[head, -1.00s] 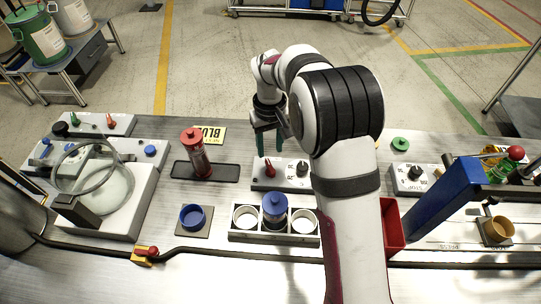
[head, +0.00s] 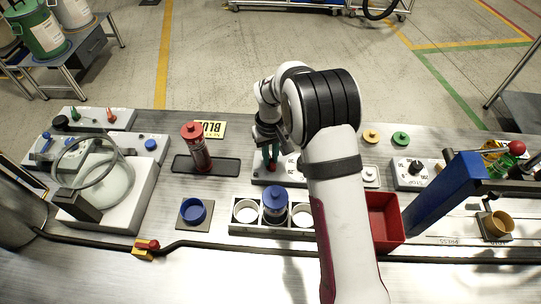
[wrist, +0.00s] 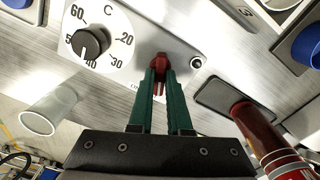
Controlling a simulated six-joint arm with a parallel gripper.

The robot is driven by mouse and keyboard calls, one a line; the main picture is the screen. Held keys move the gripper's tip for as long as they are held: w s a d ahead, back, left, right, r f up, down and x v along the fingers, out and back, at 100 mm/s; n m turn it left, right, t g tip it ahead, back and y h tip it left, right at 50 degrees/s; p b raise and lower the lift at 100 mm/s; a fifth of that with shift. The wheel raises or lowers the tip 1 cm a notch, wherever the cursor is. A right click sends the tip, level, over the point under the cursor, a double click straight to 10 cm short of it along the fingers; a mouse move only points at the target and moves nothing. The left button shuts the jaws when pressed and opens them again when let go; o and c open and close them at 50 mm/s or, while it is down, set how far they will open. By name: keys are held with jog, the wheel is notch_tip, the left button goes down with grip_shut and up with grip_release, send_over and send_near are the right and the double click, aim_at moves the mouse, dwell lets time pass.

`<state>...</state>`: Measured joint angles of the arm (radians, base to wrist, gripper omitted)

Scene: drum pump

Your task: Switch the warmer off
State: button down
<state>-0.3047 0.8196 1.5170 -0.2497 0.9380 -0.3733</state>
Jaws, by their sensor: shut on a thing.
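The warmer's control box (head: 263,181) is a pale panel at mid-bench, behind the white rack. A red switch (wrist: 162,62) sits to the right of the dial. My gripper (wrist: 159,72) has its green fingers on either side of the red switch and is shut on it. The head view shows my gripper (head: 270,160) down at the box, with the switch mostly hidden by the fingers.
The white rack (head: 237,230) in front holds a blue-capped bottle (head: 275,205). A red-capped bottle (head: 196,148) stands on a dark tray (head: 228,168) to the left. A red bin (head: 389,243) and a blue column (head: 447,192) stand to the right.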

jog(key=shift+n, duration=1.1)
jog(key=c, duration=0.9)
grip_release()
jog(key=shift+o, duration=0.2)
notch_tip(320, 180, up, 16)
